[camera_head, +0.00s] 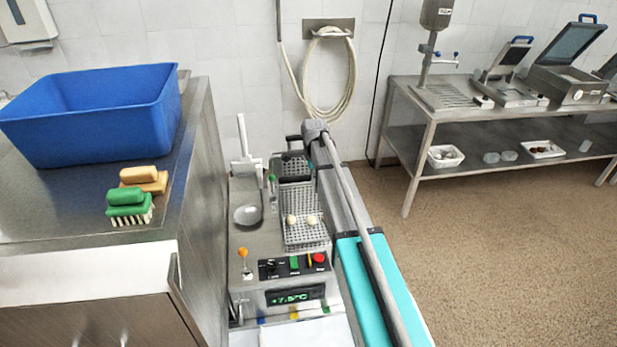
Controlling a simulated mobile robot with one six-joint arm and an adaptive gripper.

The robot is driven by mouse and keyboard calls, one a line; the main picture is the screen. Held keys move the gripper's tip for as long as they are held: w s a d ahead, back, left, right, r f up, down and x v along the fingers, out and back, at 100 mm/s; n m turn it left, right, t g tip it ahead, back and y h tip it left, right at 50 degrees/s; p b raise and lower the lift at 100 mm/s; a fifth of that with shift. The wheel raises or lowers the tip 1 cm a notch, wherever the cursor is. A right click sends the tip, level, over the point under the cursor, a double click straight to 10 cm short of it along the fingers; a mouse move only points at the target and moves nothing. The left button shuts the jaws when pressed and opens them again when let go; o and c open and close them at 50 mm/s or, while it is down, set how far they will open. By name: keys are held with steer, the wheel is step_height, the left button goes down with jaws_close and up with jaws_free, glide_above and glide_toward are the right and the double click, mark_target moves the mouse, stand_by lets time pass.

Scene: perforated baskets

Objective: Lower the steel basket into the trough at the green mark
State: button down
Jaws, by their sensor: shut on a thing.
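The steel basket (305,233) is perforated and holds two small pale round items. It shows over the trough unit (243,268), and I cannot tell how deep it sits. My gripper (294,152) is small and dark at the far end of the basket, beside the end of my arm. It is shut on the steel basket, but its fingertips and the grip are hard to make out. A small green mark (272,181) shows left of the basket's far part. Coloured marks, including blue and yellow, lie along the unit's front edge.
The unit's control panel (292,266) has a red button and a green display. A pale round dish (247,214) lies left of the basket. A steel counter (60,215) on the left carries a blue tub (95,115) and brushes (130,205). Floor is clear at right.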

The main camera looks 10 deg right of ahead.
steer(key=shift+r+p, duration=1.15)
steer(key=shift+r, duration=0.1)
stand_by(0.6)
steer(key=shift+r+p, duration=1.25)
steer(key=shift+p, duration=0.05)
steer(key=shift+r, duration=0.25)
stand_by(1.1)
